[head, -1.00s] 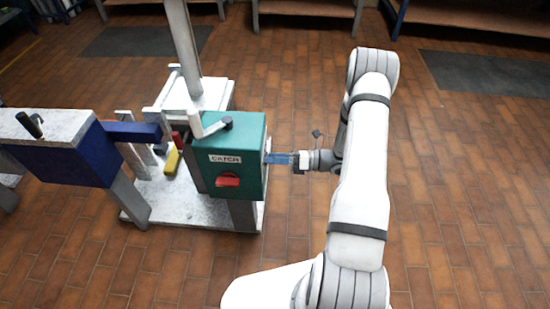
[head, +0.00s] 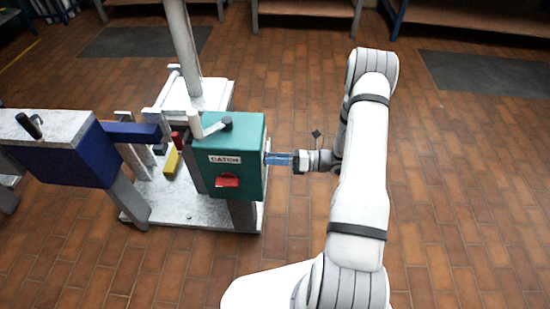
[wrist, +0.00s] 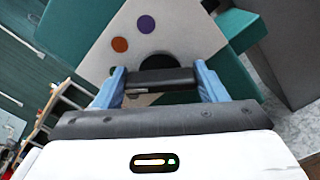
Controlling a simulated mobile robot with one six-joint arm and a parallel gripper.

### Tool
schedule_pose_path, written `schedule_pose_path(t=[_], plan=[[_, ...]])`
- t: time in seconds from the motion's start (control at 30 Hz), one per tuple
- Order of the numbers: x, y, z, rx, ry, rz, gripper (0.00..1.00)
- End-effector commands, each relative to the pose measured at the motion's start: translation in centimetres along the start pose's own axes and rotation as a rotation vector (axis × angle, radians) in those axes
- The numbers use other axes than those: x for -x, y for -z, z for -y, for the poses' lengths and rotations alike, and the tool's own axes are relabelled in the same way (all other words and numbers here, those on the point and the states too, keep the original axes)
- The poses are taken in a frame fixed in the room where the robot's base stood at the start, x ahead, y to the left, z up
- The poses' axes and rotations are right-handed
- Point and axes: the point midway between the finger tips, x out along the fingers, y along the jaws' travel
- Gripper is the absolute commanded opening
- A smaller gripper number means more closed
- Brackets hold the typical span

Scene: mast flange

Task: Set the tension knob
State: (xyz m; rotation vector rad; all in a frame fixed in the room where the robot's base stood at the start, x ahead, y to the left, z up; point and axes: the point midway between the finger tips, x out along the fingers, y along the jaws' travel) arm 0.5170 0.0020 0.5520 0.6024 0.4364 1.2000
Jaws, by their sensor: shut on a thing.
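The teal box (head: 240,140) with a "CATCH" label stands on the white base. In the wrist view, its side bears a pale plate (wrist: 185,35) with coloured dots. A dark bar-shaped knob (wrist: 158,82) sits in front of a dark round spot on this plate. My gripper (head: 268,158) reaches the box's right side from the right. Its blue fingers stand on either side of the knob, also in the wrist view (wrist: 160,76), and are shut on it. The knob is hidden in the head view.
A red knob (head: 228,180) is on the box's front and a white lever (head: 207,127) on top. A yellow piece (head: 171,163) lies on the base behind. A blue-sided bench (head: 62,165) stands at the left. The floor right of my arm is clear.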

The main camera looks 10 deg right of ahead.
Motion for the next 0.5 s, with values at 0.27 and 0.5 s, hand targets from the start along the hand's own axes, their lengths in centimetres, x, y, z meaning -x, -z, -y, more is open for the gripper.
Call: schedule_pose_path(t=[0.27,0.5], plan=[[-0.02,0.00,0.01,0.000,0.000,-0.001,0.81],[-0.04,0.01,0.00,0.000,-0.001,-0.001,0.87]])
